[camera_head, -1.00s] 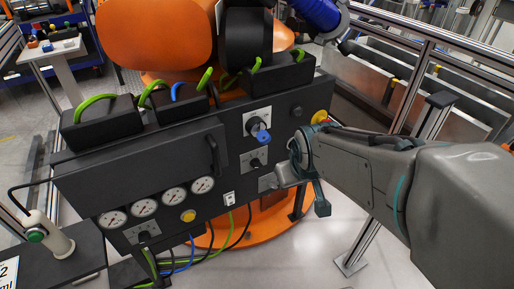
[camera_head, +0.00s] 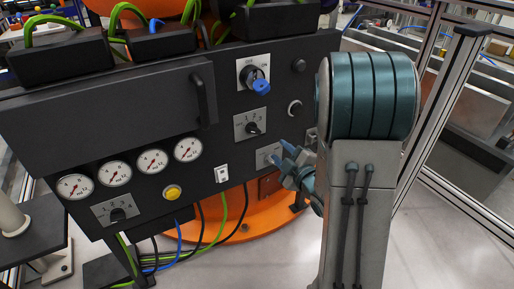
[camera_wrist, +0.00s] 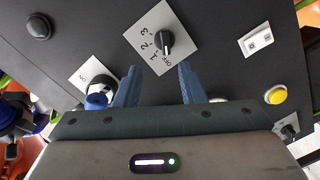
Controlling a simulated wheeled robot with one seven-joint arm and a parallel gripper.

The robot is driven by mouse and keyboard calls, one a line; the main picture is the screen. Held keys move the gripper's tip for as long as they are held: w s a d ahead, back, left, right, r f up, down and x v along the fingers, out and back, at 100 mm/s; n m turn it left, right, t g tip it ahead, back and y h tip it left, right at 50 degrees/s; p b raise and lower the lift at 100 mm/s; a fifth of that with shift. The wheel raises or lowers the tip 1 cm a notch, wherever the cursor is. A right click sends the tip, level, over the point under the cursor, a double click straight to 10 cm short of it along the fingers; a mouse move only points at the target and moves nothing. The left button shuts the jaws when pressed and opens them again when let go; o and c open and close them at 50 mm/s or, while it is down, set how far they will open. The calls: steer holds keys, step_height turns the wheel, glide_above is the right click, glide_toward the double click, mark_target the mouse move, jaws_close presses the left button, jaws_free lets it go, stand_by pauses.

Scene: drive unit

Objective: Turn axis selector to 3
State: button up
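The axis selector (camera_head: 250,127) is a small black knob on a square light plate on the black panel, below the blue-handled switch. In the wrist view the selector knob (camera_wrist: 164,42) sits on a plate marked 1, 2, 3 and OFF, just beyond my fingertips. I cannot tell surely which mark it points at. My gripper (camera_wrist: 159,68) has its two blue fingers spread apart with nothing between them. In the head view my gripper (camera_head: 282,158) is to the lower right of the selector, in front of the panel, partly hidden by my arm.
A blue rotary switch (camera_head: 260,85) is above the selector and shows near my left finger in the wrist view (camera_wrist: 98,97). A white rocker (camera_head: 221,173), a yellow button (camera_head: 173,193), another knob (camera_head: 117,213) and several gauges (camera_head: 154,162) are lower left. A handle (camera_head: 199,99) sticks out.

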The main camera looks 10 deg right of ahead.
mark_target(256, 133)
steer(key=shift+n+t+y, duration=0.4)
steer(key=shift+n+y, duration=0.1)
steer(key=shift+y, duration=0.1)
steer(key=x, duration=0.4)
steer(key=f+b+x, duration=0.1)
steer(key=x, duration=0.4)
steer(key=b+x, duration=0.1)
steer(key=x, duration=0.3)
steer(key=shift+w+a+f, duration=0.15)
steer(key=shift+a+f, duration=0.1)
steer(key=shift+a, duration=0.1)
jaws_close()
